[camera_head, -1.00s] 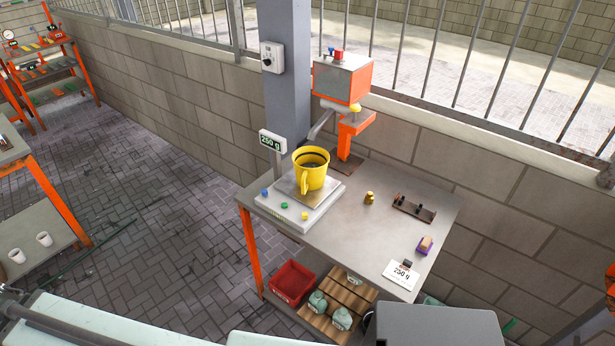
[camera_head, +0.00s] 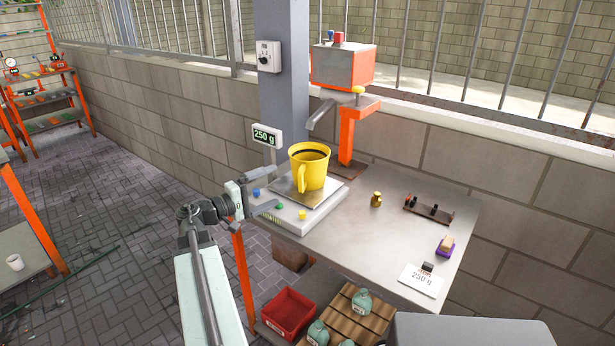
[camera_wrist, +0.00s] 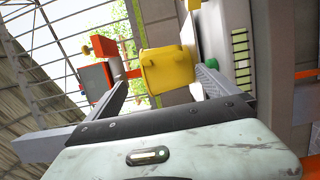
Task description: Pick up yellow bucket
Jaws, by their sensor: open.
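The yellow bucket (camera_head: 309,168) stands upright on the plate of a scale (camera_head: 306,208) at the left end of the metal table. Its handle faces the front, and dark contents show inside it. My gripper (camera_head: 263,192) is beside the scale, to the left of the bucket and apart from it. In the wrist view the bucket (camera_wrist: 167,72) shows beyond and between the two spread fingers of my gripper (camera_wrist: 160,85), with nothing held. The scale's display (camera_head: 265,135) reads 250 g.
An orange dispenser (camera_head: 342,66) with a spout stands behind the bucket. A brass weight (camera_head: 376,199), a dark rack (camera_head: 429,210), a purple-based block (camera_head: 446,245) and a 250 g card (camera_head: 421,280) lie to the right. A red bin (camera_head: 288,313) sits below.

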